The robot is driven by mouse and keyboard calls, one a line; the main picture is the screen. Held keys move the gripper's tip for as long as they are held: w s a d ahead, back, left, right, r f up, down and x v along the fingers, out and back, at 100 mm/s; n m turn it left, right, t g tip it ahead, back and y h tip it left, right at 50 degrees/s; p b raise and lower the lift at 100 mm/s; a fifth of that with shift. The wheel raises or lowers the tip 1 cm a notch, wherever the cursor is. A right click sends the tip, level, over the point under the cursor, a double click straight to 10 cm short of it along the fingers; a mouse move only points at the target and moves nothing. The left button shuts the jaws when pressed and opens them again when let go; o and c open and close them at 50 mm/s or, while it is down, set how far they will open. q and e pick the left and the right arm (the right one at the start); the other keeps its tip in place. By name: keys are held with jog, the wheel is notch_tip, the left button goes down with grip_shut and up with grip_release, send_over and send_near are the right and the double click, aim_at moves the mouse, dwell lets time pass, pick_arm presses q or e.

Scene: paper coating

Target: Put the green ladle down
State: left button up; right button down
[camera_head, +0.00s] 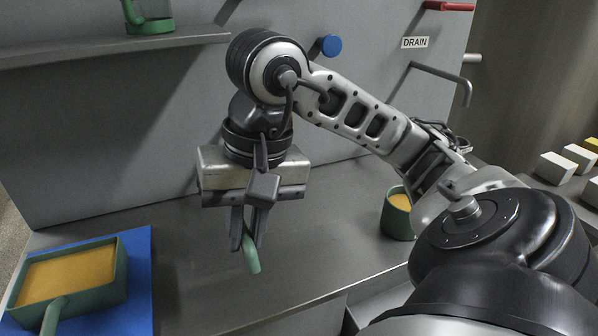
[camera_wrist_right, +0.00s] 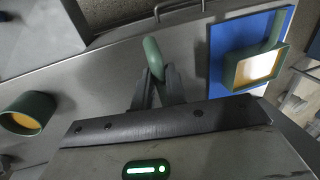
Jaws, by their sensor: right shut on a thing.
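My right gripper (camera_head: 245,243) points down over the grey table and is shut on a green piece. The rounded green end of what seems to be the green ladle (camera_head: 252,262) sticks out below the fingers. In the right wrist view the same green end (camera_wrist_right: 152,55) shows beyond the fingertips (camera_wrist_right: 152,82). The rest of the held piece is hidden, and I see no bowl on it. Whether it touches the table I cannot tell. My left gripper is not in view.
A green rectangular pan (camera_head: 70,275) with orange contents rests on a blue mat (camera_head: 137,300) at left. A green cup (camera_head: 397,222) with orange contents stands right of the gripper. A shelf (camera_head: 100,50) holds a green-based vessel (camera_head: 150,22). The table between is clear.

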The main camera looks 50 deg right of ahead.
jog(key=shift+w, duration=0.1)
jog(key=w+d+f, duration=0.1)
jog(key=w+f, duration=0.1)
jog(key=w, duration=0.1)
jog(key=w+d+f, duration=0.1)
jog(key=w+f, duration=0.2)
jog(key=w, duration=0.1)
jog(key=w+d+f, duration=0.2)
jog(key=w+f, duration=0.1)
jog(key=w, duration=0.1)
jog(key=shift+w+d+f, duration=0.1)
jog(key=shift+w+f, duration=0.1)
jog(key=shift+w, duration=0.05)
jog(key=shift+w+f, duration=0.15)
jog(key=shift+f, duration=0.05)
jog(key=f, duration=0.4)
jog(key=shift+w+d+p, duration=0.2)
jog(key=shift+w+p, duration=0.2)
jog(key=shift+f, duration=0.1)
